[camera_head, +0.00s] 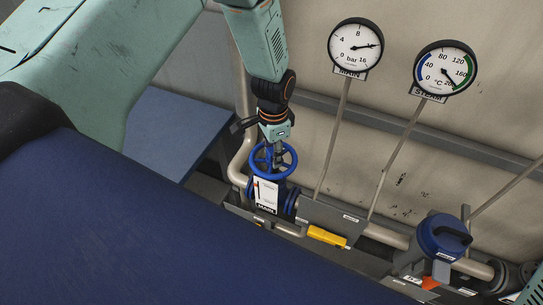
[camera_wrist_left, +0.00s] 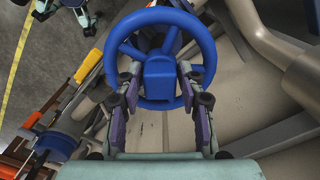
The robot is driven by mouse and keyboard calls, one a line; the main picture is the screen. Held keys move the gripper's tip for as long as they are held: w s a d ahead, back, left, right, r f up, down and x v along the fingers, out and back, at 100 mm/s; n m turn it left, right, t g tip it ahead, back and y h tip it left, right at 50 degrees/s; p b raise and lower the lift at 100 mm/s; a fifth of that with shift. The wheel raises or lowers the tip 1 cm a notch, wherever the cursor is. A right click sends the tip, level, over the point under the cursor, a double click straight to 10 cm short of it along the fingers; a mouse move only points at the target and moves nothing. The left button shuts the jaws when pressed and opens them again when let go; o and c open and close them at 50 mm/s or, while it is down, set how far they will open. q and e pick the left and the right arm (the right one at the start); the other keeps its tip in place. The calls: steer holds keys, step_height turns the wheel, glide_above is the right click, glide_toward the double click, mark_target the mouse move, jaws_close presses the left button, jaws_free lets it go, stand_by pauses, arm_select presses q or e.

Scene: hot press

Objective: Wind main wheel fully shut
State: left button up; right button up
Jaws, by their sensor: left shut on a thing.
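The main wheel (camera_head: 291,160) is a blue spoked handwheel on a valve labelled MAIN, left of centre in the head view. It fills the upper middle of the left wrist view (camera_wrist_left: 211,48), with a square blue hub (camera_wrist_left: 160,77). My left gripper (camera_head: 271,146) comes down onto the wheel from above. In the wrist view my left gripper (camera_wrist_left: 160,85) has a finger on each side of the hub, shut on the wheel; the exact contact is partly hidden. A white indicator plate (camera_head: 267,191) is on the valve's front, its scale too small to read. My right gripper is out of view.
The MAIN gauge (camera_head: 355,46) needle points between 8 and 16 bar. The STEAM gauge (camera_head: 445,71) needle points low right, near 200 °C. A yellow handle (camera_head: 327,236) and a blue round valve (camera_head: 444,238) lie to the right along the pipe. A beige wall stands behind.

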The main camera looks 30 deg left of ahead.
arm_select(q)
steer(key=m, duration=0.5)
steer(key=shift+m, duration=0.3)
steer(key=m, duration=0.5)
steer(key=shift+m, duration=1.5)
steer(key=shift+s, duration=0.1)
steer(key=m, duration=0.9)
steer(key=shift+f, duration=0.1)
